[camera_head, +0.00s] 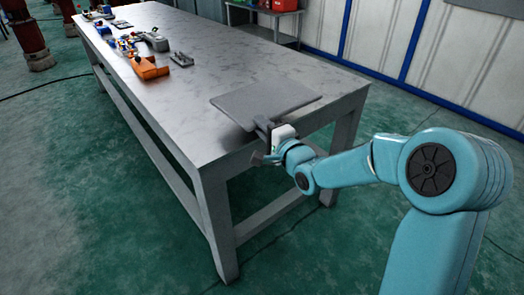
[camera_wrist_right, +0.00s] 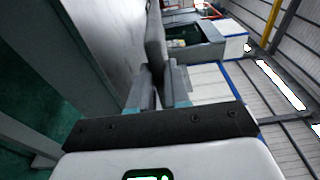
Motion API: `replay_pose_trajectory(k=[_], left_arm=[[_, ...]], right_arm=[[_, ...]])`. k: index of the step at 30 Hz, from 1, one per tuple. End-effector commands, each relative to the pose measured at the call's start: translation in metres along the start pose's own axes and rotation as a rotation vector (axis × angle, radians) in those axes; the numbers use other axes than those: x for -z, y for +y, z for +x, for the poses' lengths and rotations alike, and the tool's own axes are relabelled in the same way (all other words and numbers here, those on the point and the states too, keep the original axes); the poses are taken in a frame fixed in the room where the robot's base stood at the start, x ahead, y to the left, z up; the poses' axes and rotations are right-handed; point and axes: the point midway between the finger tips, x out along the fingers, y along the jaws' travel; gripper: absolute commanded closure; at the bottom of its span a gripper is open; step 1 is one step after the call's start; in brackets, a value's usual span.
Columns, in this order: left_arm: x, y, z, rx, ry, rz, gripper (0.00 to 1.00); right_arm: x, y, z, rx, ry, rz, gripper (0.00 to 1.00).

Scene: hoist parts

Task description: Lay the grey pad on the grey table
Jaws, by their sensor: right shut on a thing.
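The grey pad (camera_head: 265,100) is a flat, dark grey square plate over the near right end of the grey table (camera_head: 190,95). My right gripper (camera_head: 266,129) is shut on the pad's near edge, just above the table's near edge. A dark shadow lies under the pad's left side; I cannot tell whether the pad touches the tabletop. In the right wrist view, the pad (camera_wrist_right: 155,38) shows edge-on between the two fingers of my right gripper (camera_wrist_right: 161,82), with the tabletop (camera_wrist_right: 105,35) to its left. My left gripper is not in view.
An orange part (camera_head: 148,67), a small dark grey part (camera_head: 181,59) and several coloured parts lie farther along the table. A shelf (camera_head: 262,27) with a red box (camera_head: 284,5) stands behind. The tabletop between the pad and the parts is clear.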

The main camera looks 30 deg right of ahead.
Motion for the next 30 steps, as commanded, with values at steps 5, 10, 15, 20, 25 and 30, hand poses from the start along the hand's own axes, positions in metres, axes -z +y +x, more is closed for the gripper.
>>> replay_pose_trajectory(k=[5,10,15,20,25,30], left_arm=[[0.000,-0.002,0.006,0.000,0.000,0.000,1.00],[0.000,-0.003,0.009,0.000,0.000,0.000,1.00],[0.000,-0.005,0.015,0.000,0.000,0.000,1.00],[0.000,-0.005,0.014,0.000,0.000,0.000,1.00],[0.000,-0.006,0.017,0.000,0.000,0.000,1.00],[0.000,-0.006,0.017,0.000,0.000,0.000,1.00]], right_arm=[[0.000,0.027,0.000,0.003,0.002,-0.001,1.00],[-0.001,0.042,0.001,0.001,0.003,0.000,1.00],[-0.002,0.070,0.001,0.001,0.003,0.000,1.00],[-0.002,0.071,0.000,0.005,0.003,-0.002,1.00],[-0.002,0.073,0.000,0.004,0.003,-0.001,1.00],[-0.002,0.074,0.000,0.002,0.003,0.000,0.58]])
